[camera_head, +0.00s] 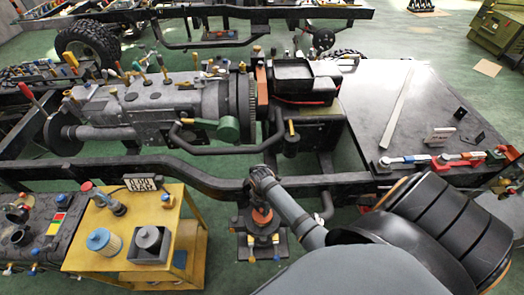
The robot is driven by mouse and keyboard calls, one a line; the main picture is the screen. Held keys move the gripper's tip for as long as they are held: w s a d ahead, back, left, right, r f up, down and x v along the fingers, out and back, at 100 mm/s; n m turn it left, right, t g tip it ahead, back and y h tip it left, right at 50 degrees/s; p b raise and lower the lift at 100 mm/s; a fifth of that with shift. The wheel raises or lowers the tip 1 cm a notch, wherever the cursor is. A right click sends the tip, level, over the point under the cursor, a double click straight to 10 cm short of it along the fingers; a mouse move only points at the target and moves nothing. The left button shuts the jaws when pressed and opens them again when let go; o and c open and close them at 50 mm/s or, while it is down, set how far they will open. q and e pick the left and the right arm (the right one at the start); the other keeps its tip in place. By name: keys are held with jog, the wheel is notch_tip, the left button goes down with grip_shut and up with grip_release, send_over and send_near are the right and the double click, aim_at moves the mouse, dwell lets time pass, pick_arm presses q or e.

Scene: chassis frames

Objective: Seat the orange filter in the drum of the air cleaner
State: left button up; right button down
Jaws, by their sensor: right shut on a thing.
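My right arm comes in from the lower right, and its grey link leads to my right gripper (262,201) near the middle of the head view. The gripper points down in front of the long frame rail. It is shut on a small orange piece, which appears to be the orange filter (262,216); its fingers are hard to make out. A dark round fitting on a square base (261,240), possibly the air cleaner's drum, shows just under the orange piece. I cannot tell whether the two touch. My left gripper is not in view.
A yellow cart (188,236) at the lower left holds a blue-capped pleated filter (104,241) and a grey box with a round top (149,244). The chassis rail (120,168) runs behind the gripper. The engine (150,100) sits beyond it. Green floor is open between cart and fitting.

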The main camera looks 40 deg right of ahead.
notch_tip(320, 180, down, 3)
jog(key=shift+f, duration=0.65)
jog(key=c, duration=1.1)
grip_release()
jog(key=shift+c, duration=0.2)
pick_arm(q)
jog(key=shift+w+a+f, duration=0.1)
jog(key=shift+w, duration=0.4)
pick_arm(e)
jog(key=shift+r, duration=0.2)
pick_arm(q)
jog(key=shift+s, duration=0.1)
pick_arm(e)
notch_tip(320, 180, up, 12)
